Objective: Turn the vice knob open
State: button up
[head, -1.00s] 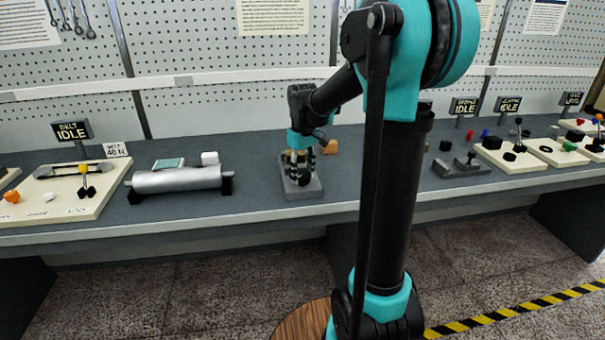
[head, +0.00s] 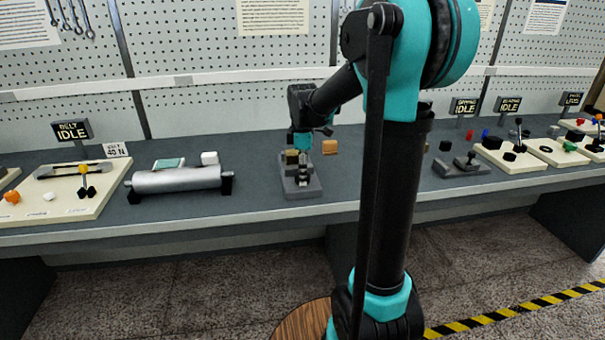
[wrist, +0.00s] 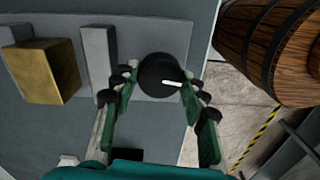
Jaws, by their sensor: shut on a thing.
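The vice (head: 290,190) is a grey block on the bench, mid-left in the head view. In the wrist view, its grey jaw (wrist: 97,65) stands near a brass-coloured block (wrist: 45,72), which also shows in the head view (head: 291,157). The vice knob (wrist: 160,70) is round and black with a white pointer mark aimed right and slightly down in the wrist view. My gripper (wrist: 163,80) has one finger on each side of the knob and is shut on it. In the head view my gripper (head: 304,172) points down at the vice and hides the knob.
A silver roller (head: 178,180) lies to the left of the vice, beside a cream panel with a yellow-topped lever (head: 84,180). An orange block (head: 329,147) sits behind and right.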

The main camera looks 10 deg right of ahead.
jog(key=shift+n, duration=0.8)
jog(key=o, duration=1.2)
jog(key=shift+c, duration=0.2)
notch_tip(320, 180, up, 12)
